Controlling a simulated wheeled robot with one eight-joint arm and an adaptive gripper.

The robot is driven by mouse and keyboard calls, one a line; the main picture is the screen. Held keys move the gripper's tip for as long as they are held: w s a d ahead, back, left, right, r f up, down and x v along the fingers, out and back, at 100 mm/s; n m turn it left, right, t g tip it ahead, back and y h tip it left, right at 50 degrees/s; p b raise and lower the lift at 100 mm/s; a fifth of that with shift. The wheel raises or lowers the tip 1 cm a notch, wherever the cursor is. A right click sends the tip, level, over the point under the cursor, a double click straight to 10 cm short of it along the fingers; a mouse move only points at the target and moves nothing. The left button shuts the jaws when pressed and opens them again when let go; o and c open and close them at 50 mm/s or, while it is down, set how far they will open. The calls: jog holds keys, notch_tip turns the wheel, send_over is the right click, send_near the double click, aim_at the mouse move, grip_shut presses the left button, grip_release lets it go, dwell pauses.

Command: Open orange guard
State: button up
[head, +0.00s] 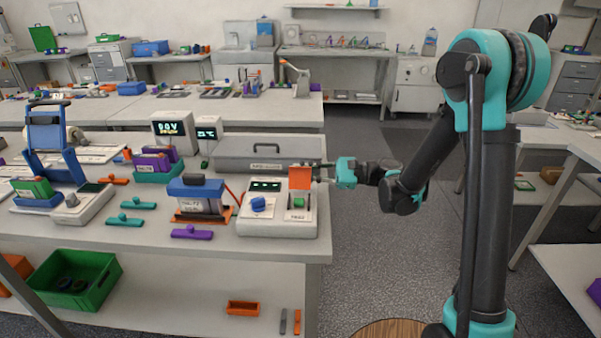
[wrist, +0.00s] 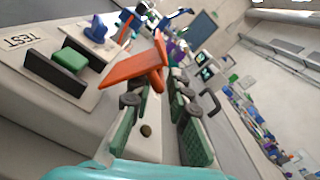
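The orange guard (head: 300,177) stands raised, roughly upright, above the TEST panel at the right end of the white cycler unit (head: 277,229). A green button (head: 298,202) shows uncovered below it. My gripper (head: 322,173) is just right of the guard in the head view. In the wrist view the guard (wrist: 133,68) is just beyond the fingertips, its near edge in front of the gap between the fingers (wrist: 165,88). The fingers are apart with nothing clearly held. I cannot tell whether they touch the guard. The green button (wrist: 71,60) sits in a dark housing.
A blue knob (head: 258,204) is on the unit left of the guard. A long grey case (head: 266,152) stands behind it. A blue-topped battery block (head: 196,193) is to the left. The floor (head: 362,256) right of the bench is open.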

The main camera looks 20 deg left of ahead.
jog(key=shift+s+a, duration=0.1)
jog(key=shift+a, duration=0.25)
jog(key=shift+c, duration=0.5)
grip_shut()
jog(key=shift+s+d+r+n, duration=0.1)
jog(key=shift+s+r+n, duration=0.2)
jog(key=shift+n, duration=0.4)
jog(key=shift+s+r+n, duration=0.15)
jog(key=shift+r+n, duration=0.1)
jog(key=shift+n, duration=0.45)
